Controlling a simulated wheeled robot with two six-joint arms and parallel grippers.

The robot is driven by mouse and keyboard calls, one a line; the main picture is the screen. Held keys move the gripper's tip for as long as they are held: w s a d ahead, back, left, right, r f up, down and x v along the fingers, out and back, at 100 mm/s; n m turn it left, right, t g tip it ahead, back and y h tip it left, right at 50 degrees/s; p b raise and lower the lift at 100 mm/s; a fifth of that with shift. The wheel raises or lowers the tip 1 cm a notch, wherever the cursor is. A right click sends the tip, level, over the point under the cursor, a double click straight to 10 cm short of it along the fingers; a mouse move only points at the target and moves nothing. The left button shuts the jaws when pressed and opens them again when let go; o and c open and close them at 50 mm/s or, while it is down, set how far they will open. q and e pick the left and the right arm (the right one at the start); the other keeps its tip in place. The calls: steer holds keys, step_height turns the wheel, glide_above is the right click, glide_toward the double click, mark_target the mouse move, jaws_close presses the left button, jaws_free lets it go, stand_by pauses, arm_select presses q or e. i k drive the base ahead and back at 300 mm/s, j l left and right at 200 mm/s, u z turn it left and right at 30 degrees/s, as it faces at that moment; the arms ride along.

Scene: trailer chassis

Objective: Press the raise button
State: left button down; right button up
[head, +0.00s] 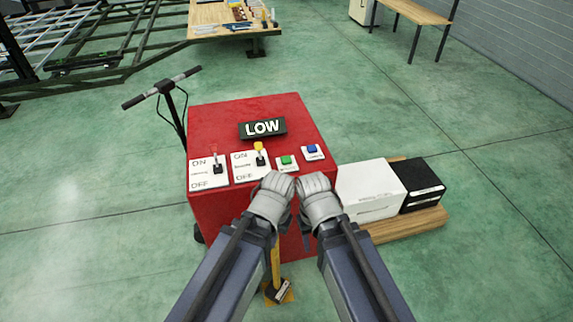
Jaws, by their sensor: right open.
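A red control box (240,108) stands in the middle of the head view. Its top has a black display (262,128) reading LOW. Along its near edge sit a red-tipped lever (216,162) and a yellow-tipped lever (260,153), each on an ON/OFF plate. To their right are a green button (286,160) and a blue button (312,149); their labels are too small to read. My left gripper (277,181) is just below the green button, its jaw state unclear. My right gripper (313,181) is open below the blue button. Both buttons are visible.
A white box (370,188) and a black box (422,184) sit on a wooden pallet (408,228) right of the control box. A black T-shaped handle (162,88) rises behind its left side. A chassis frame and a workbench (222,22) stand farther back.

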mark_target(286, 160)
steer(key=i+u, duration=0.1)
steer(key=i, duration=0.3)
steer(key=i+l, duration=0.15)
steer(key=i, duration=0.3)
steer(key=u, duration=0.05)
